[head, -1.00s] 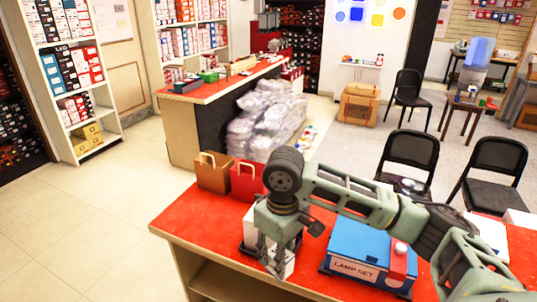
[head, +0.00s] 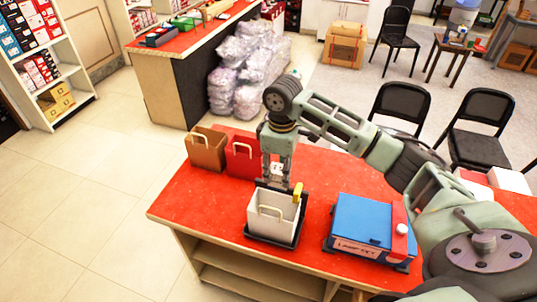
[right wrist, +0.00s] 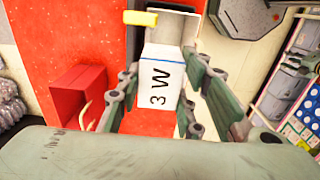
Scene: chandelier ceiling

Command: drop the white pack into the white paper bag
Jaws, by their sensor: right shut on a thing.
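The white paper bag (head: 273,222) stands upright in a black tray on the red counter, its handle facing the front. My right gripper (head: 277,176) is just behind and above the bag in the head view. It is shut on the white pack (head: 276,168), which the fingers mostly hide there. In the right wrist view the white pack (right wrist: 160,82), marked "3 W", sits between the fingers of my right gripper (right wrist: 163,76). The white bag's opening (right wrist: 175,24) shows partly beyond the pack. My left gripper is not in view.
A yellow piece (head: 298,191) stands at the bag's right rear corner. A red bag (head: 242,160) and a brown bag (head: 205,150) stand at the back left. A blue lamp-set box (head: 362,222) lies to the right. The counter's left front is clear.

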